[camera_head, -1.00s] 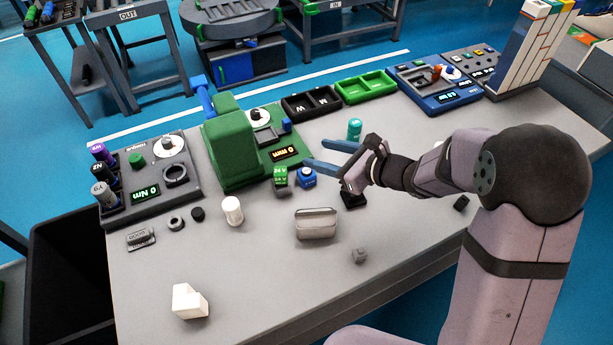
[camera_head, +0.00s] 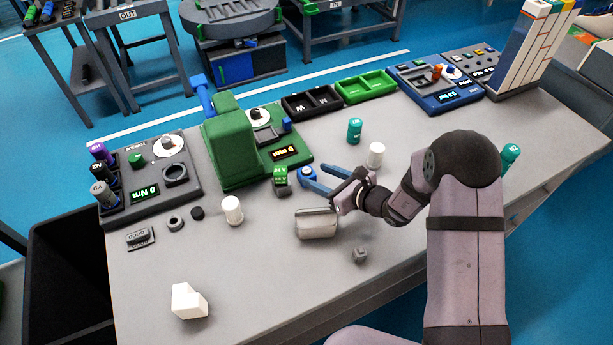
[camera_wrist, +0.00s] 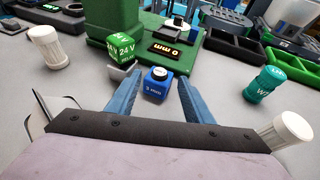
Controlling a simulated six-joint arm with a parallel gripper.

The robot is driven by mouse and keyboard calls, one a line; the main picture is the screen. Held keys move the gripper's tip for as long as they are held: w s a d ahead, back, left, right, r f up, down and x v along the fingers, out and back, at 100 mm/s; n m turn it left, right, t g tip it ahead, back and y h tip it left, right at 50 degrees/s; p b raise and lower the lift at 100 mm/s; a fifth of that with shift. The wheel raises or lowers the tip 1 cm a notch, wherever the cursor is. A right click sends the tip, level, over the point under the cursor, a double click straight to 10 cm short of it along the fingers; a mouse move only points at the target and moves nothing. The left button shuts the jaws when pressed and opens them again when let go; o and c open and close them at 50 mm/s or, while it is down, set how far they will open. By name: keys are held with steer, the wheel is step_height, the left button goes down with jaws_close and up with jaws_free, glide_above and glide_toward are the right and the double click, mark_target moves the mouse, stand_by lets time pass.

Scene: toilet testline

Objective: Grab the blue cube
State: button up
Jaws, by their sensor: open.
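The blue cube (camera_head: 307,177) stands on the grey table in front of the green machine. In the wrist view the blue cube (camera_wrist: 157,83) shows a "5 mm" label on its front and a white round top. My gripper (camera_head: 312,178) is open and points at the cube. In the wrist view my gripper's two blue fingers (camera_wrist: 158,78) lie to the left and right of the cube, with nothing between them but the cube's near side. I cannot tell whether the fingertips reach past it, and no contact shows.
A green cube labelled 24 V (camera_wrist: 121,48) stands close on the left, by the green machine (camera_head: 232,150). A metal block (camera_head: 317,223) lies nearer. A teal cylinder (camera_wrist: 268,85) and a white cylinder (camera_head: 375,155) stand to the right.

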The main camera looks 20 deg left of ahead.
mark_target(309, 171)
steer(key=shift+b+x, duration=0.8)
steer(key=shift+x, duration=2.2)
steer(key=c, duration=0.9)
